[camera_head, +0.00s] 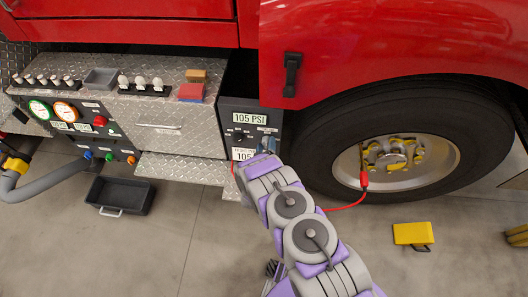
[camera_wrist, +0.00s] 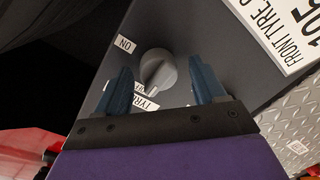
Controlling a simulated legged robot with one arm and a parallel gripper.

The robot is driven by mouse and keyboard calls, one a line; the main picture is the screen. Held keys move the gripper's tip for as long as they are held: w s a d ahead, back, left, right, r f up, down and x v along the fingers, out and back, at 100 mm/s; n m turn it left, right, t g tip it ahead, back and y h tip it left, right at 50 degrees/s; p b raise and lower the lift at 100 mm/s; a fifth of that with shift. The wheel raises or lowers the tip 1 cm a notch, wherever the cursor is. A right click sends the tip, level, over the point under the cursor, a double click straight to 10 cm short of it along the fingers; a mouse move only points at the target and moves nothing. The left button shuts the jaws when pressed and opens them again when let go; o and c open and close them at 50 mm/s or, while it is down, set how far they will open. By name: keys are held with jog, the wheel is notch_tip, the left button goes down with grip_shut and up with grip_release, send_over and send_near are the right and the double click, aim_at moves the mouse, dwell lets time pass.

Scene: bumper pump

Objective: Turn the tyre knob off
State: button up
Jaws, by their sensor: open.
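The tyre knob (camera_wrist: 158,72) is a round grey dial on a dark panel (camera_wrist: 190,35). In the wrist view an "ON" label (camera_wrist: 124,44) sits beside it, and a "TYRE" label below is partly covered. My gripper (camera_wrist: 165,85) has two blue fingers, spread apart on either side of the knob with gaps to it. It holds nothing. In the head view my gripper (camera_head: 268,148) is at the lower front of the dark panel (camera_head: 236,107), which reads 105 PSI. The tyre knob is hidden there behind my gripper. Another black dial (camera_head: 239,135) shows higher on the panel.
A red truck body (camera_head: 380,50) overhangs the panel. A large tyre (camera_head: 310,140) with a red hose (camera_head: 346,207) stands to the right. Metal drawers (camera_head: 165,120) are to the left. A black tray (camera_head: 122,195) and a yellow block (camera_head: 413,233) lie on the floor.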

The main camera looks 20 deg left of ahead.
jog(key=p+v, duration=0.4)
jog(key=v, duration=1.3)
jog(key=shift+s, duration=0.1)
jog(key=w+r+m+g+h, duration=0.3)
jog(key=w+r+m+g, duration=0.25)
jog(key=w+r, duration=0.45)
jog(key=d+r+m+g, duration=0.3)
jog(key=d+r+g, duration=0.35)
jog(key=r, duration=0.85)
jog(key=s+d+r+m+g, duration=0.2)
jog(key=s+d+r, duration=1)
jog(key=d+r, duration=0.15)
jog(key=s+d+r+g, duration=0.1)
jog(key=s+d, duration=0.3)
jog(key=s, duration=0.4)
jog(key=s+d+r+m+g, duration=0.1)
jog(key=s+d+r+g, duration=0.1)
jog(key=s+d+r, duration=0.2)
jog(key=s+d+r+g, duration=0.1)
jog(key=s+d, duration=0.3)
jog(key=s, duration=0.7)
jog(key=shift+s+d+r+h, duration=0.3)
jog(key=shift+s+r+h, duration=0.1)
jog(key=shift+r, duration=0.45)
